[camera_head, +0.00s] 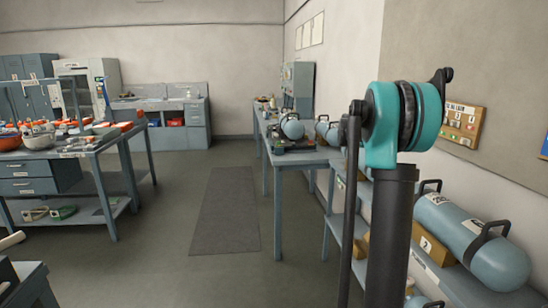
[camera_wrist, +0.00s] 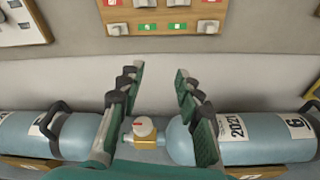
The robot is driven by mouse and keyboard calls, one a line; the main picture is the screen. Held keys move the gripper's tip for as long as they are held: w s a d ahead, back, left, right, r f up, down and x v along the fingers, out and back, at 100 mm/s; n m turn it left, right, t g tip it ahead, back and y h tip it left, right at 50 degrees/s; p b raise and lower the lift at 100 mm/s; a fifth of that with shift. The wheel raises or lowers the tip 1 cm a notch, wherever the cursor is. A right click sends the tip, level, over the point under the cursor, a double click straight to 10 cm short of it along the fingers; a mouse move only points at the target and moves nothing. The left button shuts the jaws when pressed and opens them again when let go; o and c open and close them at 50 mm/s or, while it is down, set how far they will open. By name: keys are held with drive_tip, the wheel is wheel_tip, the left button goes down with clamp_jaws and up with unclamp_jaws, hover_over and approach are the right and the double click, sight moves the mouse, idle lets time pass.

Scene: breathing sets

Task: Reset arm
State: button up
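My gripper (camera_wrist: 156,82) shows in the wrist view with its two dark green fingers spread well apart; nothing is gripped between them. A blue-grey cylinder (camera_wrist: 262,138) labelled 2021 and 6 lies on its side behind the right finger. Its brass valve with a white and red knob (camera_wrist: 145,128) shows in the gap between the fingers, apart from them as far as I can tell. Another cylinder (camera_wrist: 22,132) lies behind the left finger. In the head view my arm stands upright at the right, with a teal joint; the gripper is not seen there.
A shelf rack along the right wall holds a cylinder (camera_head: 465,238) beside my arm. A wall board (camera_head: 462,124) with coloured tags hangs above. A workbench (camera_head: 75,150) stands left. The floor with a dark mat (camera_head: 225,212) is clear between.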

drive_tip(key=s+a+f+m+t+y, duration=0.1)
drive_tip(key=s+a+f+m+y, duration=0.6)
drive_tip(key=s+a+f, duration=1)
drive_tip(key=s+a+f+m+t+y, duration=0.1)
drive_tip(key=s+a+f+m+y, duration=0.7)
drive_tip(key=s+a+f, duration=1)
drive_tip(key=shift+s+a+f+m+y, duration=0.3)
drive_tip(key=shift+s+a+f+m, duration=0.05)
drive_tip(key=shift+f+m, duration=0.4)
